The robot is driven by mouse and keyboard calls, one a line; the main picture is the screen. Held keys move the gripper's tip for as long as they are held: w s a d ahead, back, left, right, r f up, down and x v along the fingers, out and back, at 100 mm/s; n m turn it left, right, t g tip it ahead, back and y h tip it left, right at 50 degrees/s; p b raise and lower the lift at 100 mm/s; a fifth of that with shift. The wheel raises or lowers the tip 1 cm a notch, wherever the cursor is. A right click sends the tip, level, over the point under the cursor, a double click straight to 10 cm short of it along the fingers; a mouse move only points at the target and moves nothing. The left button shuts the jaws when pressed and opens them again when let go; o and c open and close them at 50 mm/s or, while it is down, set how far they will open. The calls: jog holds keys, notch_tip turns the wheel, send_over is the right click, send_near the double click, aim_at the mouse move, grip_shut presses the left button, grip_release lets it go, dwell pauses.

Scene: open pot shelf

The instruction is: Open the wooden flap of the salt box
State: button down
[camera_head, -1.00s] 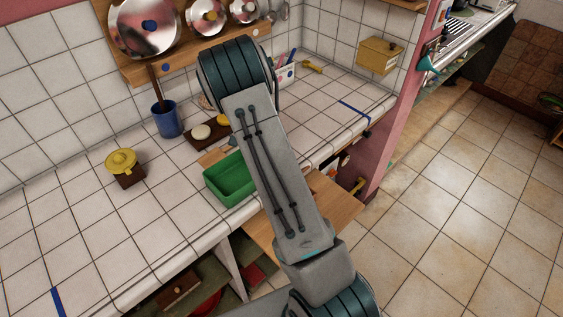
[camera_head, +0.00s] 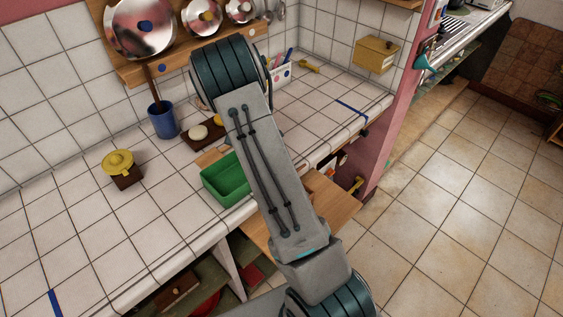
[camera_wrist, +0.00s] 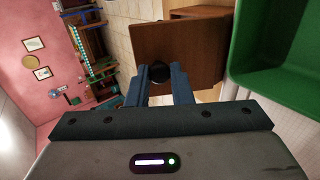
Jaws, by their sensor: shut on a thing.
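In the wrist view a flat brown wooden panel, which looks like the salt box flap (camera_wrist: 190,42), is right in front of my gripper (camera_wrist: 160,86). A round black knob (camera_wrist: 158,72) stands out from the panel near its lower left edge. My two blue-grey fingers are shut on this knob, one on each side. A further brown wooden part (camera_wrist: 200,12) shows behind the panel's top edge. How far the flap stands open I cannot tell. In the head view my arm hides my gripper and the flap.
A green tub (camera_head: 224,180) stands beside my arm on the tiled counter; its wall (camera_wrist: 270,85) is close on the right in the wrist view. A blue cup (camera_head: 163,121) and a yellow-lidded pot (camera_head: 119,164) stand left. A yellow box (camera_head: 375,55) hangs on the wall.

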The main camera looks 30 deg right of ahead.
jog(key=shift+f, duration=0.35)
jog(key=c, duration=1.6)
grip_release()
jog(key=o, duration=0.3)
jog(key=shift+w, duration=0.15)
jog(key=shift+r, duration=0.2)
jog(key=b+v, duration=0.2)
jog(key=v, duration=1.1)
jog(key=shift+w, duration=0.3)
jog(key=shift+a+r, duration=0.1)
